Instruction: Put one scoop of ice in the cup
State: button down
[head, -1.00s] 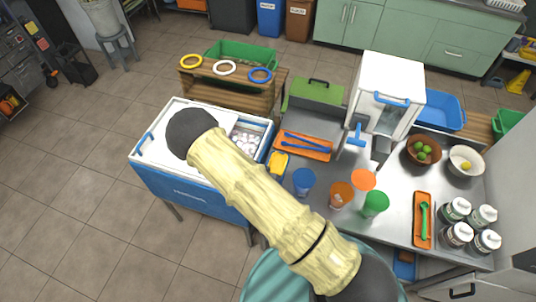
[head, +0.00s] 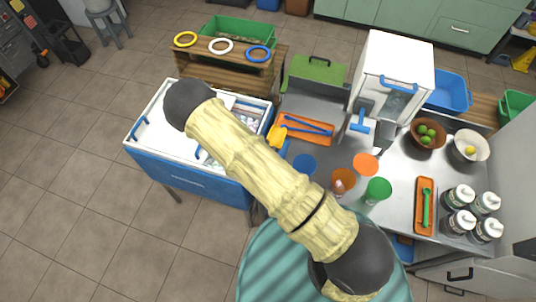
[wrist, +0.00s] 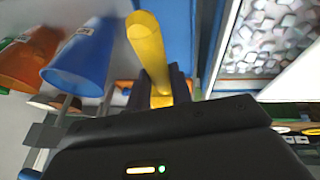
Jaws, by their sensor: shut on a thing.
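My gripper (wrist: 165,98) is shut on the handle of a yellow scoop (wrist: 147,45), which points away from the wrist. In the head view the yellow scoop (head: 277,136) shows between the cooler and the counter; the arm hides most of the gripper. Ice (wrist: 270,35) lies in the open part of the blue and white cooler (head: 190,178), to the scoop's right in the wrist view. A blue cup (wrist: 82,55) and an orange cup (wrist: 30,57) are to its left. On the counter stand the blue cup (head: 304,165), orange cup (head: 343,181) and green cup (head: 377,190).
An orange tray (head: 318,137) with blue tongs lies behind the cups. The white press cabinet (head: 397,62), bowls (head: 424,137) and several jars (head: 458,197) crowd the counter's right. A ring rack (head: 225,72) stands behind the cooler. Floor to the left is clear.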

jog(key=shift+f+b, duration=2.35)
jog(key=shift+f, duration=1.25)
jog(key=shift+r, duration=0.1)
